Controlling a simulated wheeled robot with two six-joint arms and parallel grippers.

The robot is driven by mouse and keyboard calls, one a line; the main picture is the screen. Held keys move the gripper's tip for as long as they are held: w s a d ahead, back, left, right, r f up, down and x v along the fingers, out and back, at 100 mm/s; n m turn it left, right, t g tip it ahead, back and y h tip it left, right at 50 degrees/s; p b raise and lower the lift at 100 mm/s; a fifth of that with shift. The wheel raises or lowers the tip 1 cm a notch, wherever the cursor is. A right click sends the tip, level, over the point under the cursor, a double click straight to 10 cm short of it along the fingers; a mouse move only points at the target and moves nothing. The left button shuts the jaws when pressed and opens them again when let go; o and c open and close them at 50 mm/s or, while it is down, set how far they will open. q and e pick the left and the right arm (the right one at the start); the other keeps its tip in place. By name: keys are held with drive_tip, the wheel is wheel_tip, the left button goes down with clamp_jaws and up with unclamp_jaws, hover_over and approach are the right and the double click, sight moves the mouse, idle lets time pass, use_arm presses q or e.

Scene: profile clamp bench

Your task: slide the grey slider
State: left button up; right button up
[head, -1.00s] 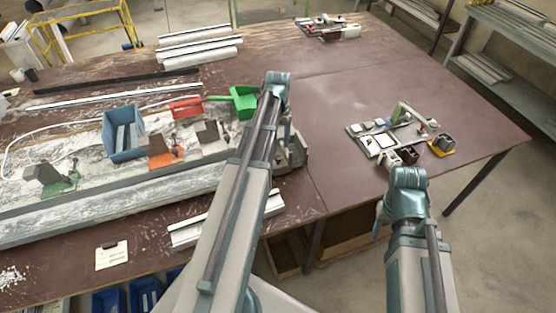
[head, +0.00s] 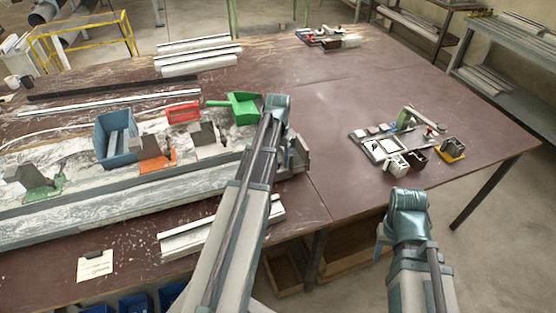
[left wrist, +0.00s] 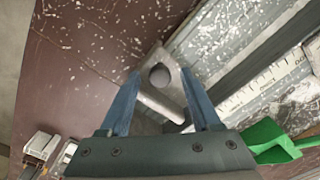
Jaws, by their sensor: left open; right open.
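The grey slider (head: 209,139), a dark grey upright block on a grey base, appears to stand on the long rail bench (head: 110,205), right of the orange slider (head: 155,152) and in front of the green dustpan. A green slider (head: 36,180) stands at the far left. In the left wrist view my left gripper (left wrist: 158,78) is open. Its blue fingers are above and around a grey plate (left wrist: 150,108) with a round dark spot, by the rail's end; contact cannot be told. In the head view my left arm hides that gripper. My right gripper (head: 381,238) is open, mostly hidden behind my right arm.
A blue bin (head: 116,140), a red tray (head: 183,111) and a green dustpan (head: 240,104) are on or behind the bench. A small fixture (head: 383,148) and a yellow-based block (head: 451,150) stand at the right. The brown table (head: 350,90) is clear at the middle back.

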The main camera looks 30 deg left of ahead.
use_arm(q)
clamp_jaws()
idle(1.3)
